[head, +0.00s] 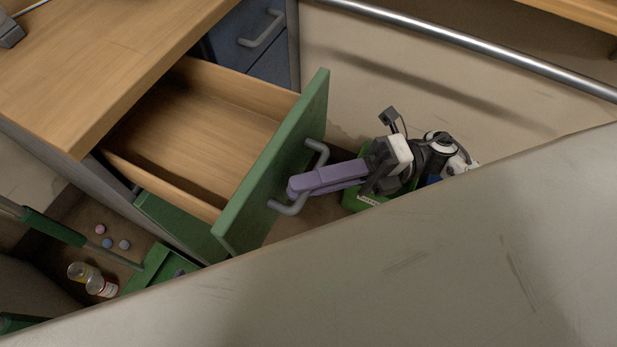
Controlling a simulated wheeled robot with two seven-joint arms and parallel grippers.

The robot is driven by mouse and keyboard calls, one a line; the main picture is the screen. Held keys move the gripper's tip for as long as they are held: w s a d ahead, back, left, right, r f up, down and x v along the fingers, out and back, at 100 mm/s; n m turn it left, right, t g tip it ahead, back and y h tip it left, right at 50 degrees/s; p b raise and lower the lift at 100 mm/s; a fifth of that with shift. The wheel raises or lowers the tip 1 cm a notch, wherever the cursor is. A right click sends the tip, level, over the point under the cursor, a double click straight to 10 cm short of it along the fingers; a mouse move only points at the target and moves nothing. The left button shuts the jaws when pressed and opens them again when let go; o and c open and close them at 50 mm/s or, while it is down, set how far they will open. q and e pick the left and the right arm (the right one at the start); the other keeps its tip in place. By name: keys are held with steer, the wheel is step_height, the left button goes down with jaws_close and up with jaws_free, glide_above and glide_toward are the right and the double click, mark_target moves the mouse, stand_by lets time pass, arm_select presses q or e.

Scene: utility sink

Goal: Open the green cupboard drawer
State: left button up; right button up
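The green cupboard drawer (281,172) is pulled well out from under the wooden worktop. Its wooden inside (195,128) shows and looks empty. A grey U-shaped handle (321,152) is on its green front. My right gripper (298,187), with purple fingers, reaches in from the right across the handle's middle. Its fingers lie close together and look shut on the handle bar, part of which they hide. My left gripper is not in view.
A large grey surface (430,255) fills the lower right foreground. A green box (362,200) is partly hidden under my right arm. On the floor at left are small balls (108,243), jars (101,287) and a green tray (150,268). A metal rail (470,42) crosses the upper right.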

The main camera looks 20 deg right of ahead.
steer(key=shift+o, duration=1)
arm_select(q)
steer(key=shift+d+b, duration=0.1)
steer(key=shift+b, duration=0.35)
arm_select(e)
steer(key=d+f, duration=0.1)
steer(key=d, duration=0.9)
steer(key=shift+s+d+f, duration=0.15)
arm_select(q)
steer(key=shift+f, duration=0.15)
